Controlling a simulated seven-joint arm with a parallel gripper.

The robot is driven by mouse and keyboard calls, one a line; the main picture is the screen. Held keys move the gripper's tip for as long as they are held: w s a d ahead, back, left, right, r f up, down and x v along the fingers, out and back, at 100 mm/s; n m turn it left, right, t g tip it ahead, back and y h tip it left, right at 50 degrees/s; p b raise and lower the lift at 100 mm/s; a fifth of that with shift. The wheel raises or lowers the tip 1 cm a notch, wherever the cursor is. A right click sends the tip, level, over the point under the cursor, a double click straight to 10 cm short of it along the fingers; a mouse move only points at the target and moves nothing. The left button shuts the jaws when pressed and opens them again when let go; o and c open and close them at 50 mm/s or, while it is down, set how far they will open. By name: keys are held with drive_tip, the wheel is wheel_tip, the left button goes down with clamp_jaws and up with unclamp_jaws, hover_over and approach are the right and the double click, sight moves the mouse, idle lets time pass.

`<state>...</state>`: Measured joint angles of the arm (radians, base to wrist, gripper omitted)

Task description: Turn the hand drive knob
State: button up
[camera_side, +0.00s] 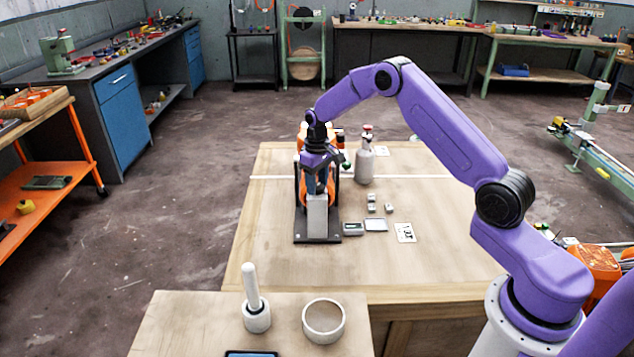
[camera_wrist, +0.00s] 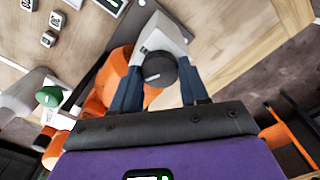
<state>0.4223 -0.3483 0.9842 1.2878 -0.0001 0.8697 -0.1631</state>
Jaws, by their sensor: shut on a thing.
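The hand drive knob (camera_wrist: 160,68) is a dark round cap on a light grey housing, seen in the wrist view. My gripper (camera_wrist: 159,74) has its two dark blue fingers on either side of the knob, shut on it. The machine's orange body (camera_wrist: 117,78) shows behind the fingers. In the side view my gripper (camera_side: 317,180) points down at the machine, a grey housing (camera_side: 317,217) with orange parts on a dark base. There the knob is hidden behind the gripper and housing.
A grey bottle (camera_side: 365,166) stands right of the machine. Small grey blocks (camera_side: 372,208), a grey box (camera_side: 353,229) and a printed card (camera_side: 405,232) lie nearby. The worktable's right side is clear.

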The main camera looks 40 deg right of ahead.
drive_tip(key=m, duration=1.2)
drive_tip(key=shift+d+m, duration=0.1)
drive_tip(key=shift+m, duration=0.2)
idle(0.4)
drive_tip(key=o, duration=1.1)
drive_tip(key=shift+c, duration=0.2)
drive_tip(key=shift+r, duration=0.1)
wheel_tip(320, 180, up, 17)
drive_tip(key=shift+r, duration=0.15)
